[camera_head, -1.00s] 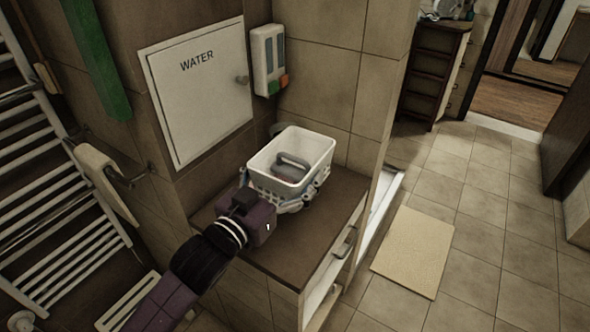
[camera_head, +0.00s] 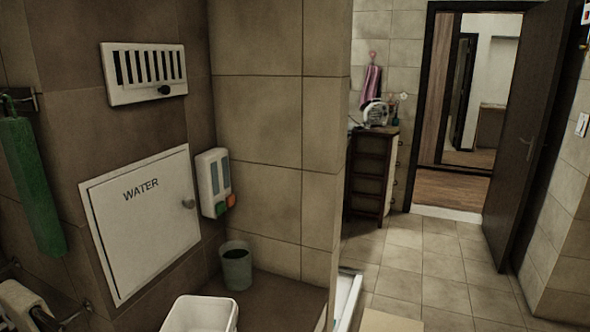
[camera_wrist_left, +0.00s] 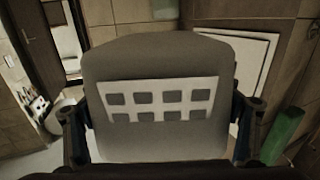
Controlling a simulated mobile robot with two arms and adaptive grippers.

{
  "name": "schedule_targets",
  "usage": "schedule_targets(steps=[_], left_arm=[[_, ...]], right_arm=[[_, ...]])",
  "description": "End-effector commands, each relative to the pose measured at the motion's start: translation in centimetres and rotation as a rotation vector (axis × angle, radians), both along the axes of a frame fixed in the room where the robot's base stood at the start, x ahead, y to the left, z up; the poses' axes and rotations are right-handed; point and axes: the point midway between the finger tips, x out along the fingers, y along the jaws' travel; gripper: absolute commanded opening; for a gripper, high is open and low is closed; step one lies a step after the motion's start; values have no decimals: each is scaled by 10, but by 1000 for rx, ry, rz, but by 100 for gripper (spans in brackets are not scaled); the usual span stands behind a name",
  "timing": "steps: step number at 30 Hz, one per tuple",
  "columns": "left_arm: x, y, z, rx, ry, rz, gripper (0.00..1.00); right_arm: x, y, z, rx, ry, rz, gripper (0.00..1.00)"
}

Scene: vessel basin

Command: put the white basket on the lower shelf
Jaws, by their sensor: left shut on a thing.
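The white basket (camera_head: 200,314) shows only its top part at the bottom edge of the head view, over the brown counter. In the left wrist view its side (camera_wrist_left: 160,62), with a panel of square holes, fills the middle. My left gripper (camera_wrist_left: 162,128) has a finger on each side of the basket and is shut on it. The gripper is out of the head view. Whether the basket's base touches the counter is hidden. The lower shelf is out of view. My right gripper is not in view.
A grey cup (camera_head: 236,268) stands on the brown counter (camera_head: 285,298) behind the basket, near the tiled wall. A soap dispenser (camera_head: 214,182) and a white WATER hatch (camera_head: 143,222) are on the walls. Open tiled floor (camera_head: 440,270) lies to the right.

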Motion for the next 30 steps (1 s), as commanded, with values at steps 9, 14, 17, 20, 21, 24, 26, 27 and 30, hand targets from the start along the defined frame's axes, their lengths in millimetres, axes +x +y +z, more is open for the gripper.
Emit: schedule_targets(steps=[9,14,17,20,21,24,26,27,30], left_arm=[[-16,14,-5,1,-3,49,59],[-16,14,-5,-4,-3,51,59],[-16,14,-6,-3,-2,50,59],[-20,13,-8,-4,-1,49,59],[-23,13,-11,-4,1,49,59],[-36,13,-18,-6,3,48,59],[-45,13,-22,-7,4,49,59],[-52,13,-25,-7,4,49,59],[-67,13,-30,-7,4,49,59]], right_arm=[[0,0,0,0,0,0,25],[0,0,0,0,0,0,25],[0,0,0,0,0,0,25],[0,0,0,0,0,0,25],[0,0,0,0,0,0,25],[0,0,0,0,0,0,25],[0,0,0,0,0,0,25],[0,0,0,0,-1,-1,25],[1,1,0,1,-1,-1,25]])
